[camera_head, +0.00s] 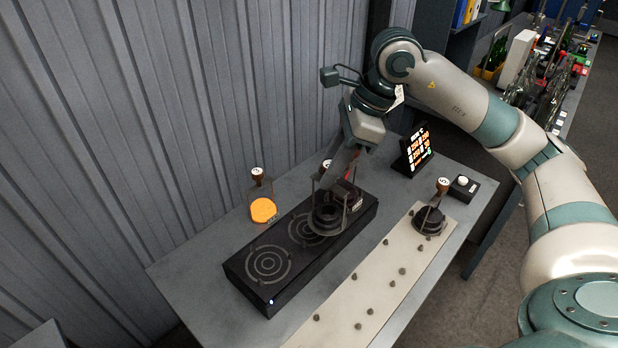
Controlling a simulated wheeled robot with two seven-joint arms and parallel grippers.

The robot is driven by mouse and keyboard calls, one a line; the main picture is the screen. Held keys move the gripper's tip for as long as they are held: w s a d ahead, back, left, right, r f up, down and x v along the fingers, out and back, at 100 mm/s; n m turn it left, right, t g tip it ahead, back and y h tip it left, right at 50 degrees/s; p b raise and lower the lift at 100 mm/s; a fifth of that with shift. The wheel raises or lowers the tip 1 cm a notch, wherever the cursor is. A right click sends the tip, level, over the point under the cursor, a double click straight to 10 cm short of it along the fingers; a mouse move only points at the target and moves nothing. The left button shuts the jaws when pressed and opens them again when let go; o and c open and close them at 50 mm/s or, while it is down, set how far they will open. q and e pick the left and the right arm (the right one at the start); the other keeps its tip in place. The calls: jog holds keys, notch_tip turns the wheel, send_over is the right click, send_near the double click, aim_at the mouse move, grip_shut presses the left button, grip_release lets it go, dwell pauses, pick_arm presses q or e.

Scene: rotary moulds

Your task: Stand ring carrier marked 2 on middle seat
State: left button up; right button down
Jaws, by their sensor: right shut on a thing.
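My right gripper (338,171) is shut on a ring carrier, near its white-topped knob (326,164). The carrier's dark rings (327,217) hang over the black block (257,297), beside and partly over the middle seat (303,231). The number on the knob is mostly hidden, and I cannot tell whether the carrier touches the block. The left seat (268,264) is bare, with concentric circles. A dark reddish part with a small label (357,198) shows at the right seat, mostly hidden by the gripper and carrier. My left gripper is out of view.
A carrier with a numbered knob (257,174) stands behind an orange disc (263,210). Another carrier (430,219) stands on the pale strip (342,290) among several small dark lumps. A lit display (415,150) and a button box (462,187) stand at the back right.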

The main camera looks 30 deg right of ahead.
jog(key=w+a+f+p, duration=0.1)
jog(key=w+f+p, duration=0.1)
jog(key=w, duration=0.3)
jog(key=shift+a+f, duration=0.4)
jog(key=shift+f, duration=0.2)
notch_tip(320, 180, down, 4)
jog(key=shift+w+p, duration=0.1)
jog(key=shift+p, duration=1.1)
